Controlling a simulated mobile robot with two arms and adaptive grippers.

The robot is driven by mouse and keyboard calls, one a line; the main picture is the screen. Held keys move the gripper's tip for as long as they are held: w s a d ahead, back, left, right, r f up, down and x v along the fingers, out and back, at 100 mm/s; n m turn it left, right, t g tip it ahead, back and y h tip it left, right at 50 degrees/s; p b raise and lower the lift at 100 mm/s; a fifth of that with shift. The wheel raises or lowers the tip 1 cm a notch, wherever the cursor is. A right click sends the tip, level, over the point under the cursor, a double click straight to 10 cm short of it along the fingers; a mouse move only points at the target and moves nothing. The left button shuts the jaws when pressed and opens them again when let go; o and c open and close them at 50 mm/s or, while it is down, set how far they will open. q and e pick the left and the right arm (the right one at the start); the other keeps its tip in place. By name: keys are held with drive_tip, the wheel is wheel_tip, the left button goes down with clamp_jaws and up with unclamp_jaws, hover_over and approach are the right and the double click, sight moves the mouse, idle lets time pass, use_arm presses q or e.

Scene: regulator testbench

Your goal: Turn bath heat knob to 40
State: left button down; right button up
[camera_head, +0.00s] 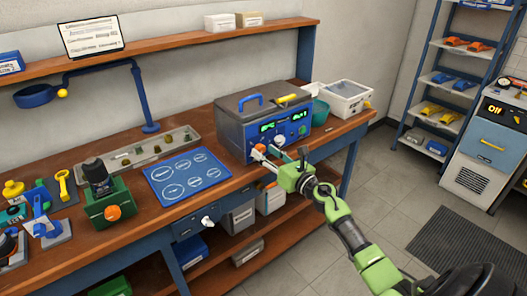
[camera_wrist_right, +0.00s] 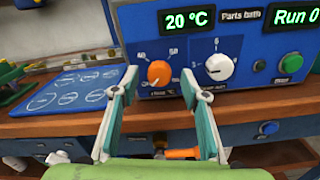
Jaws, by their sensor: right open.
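The parts bath (camera_head: 233,131) is a grey box with a blue front panel on the wooden bench in the head view. Its orange heat knob (camera_wrist_right: 158,73) shows in the right wrist view, with 40 at its upper left and 50 at its upper right. Where the knob points is not clear. The green display (camera_wrist_right: 189,19) reads 20 °C. My right gripper (camera_head: 265,150) is open in front of the panel. In the right wrist view its fingertips (camera_wrist_right: 158,79) appear on either side of the orange knob; contact cannot be told. My left gripper is out of view.
A white knob (camera_wrist_right: 219,67) sits just right of the orange one, then a green button (camera_wrist_right: 291,63). A blue mat (camera_head: 187,178) and a parts tray (camera_head: 145,152) lie left of the bath. A white box (camera_head: 344,98) stands to its right.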

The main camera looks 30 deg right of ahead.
drive_tip(key=shift+w+a, duration=0.1)
drive_tip(key=shift+w, duration=0.7)
drive_tip(key=c, duration=1.1)
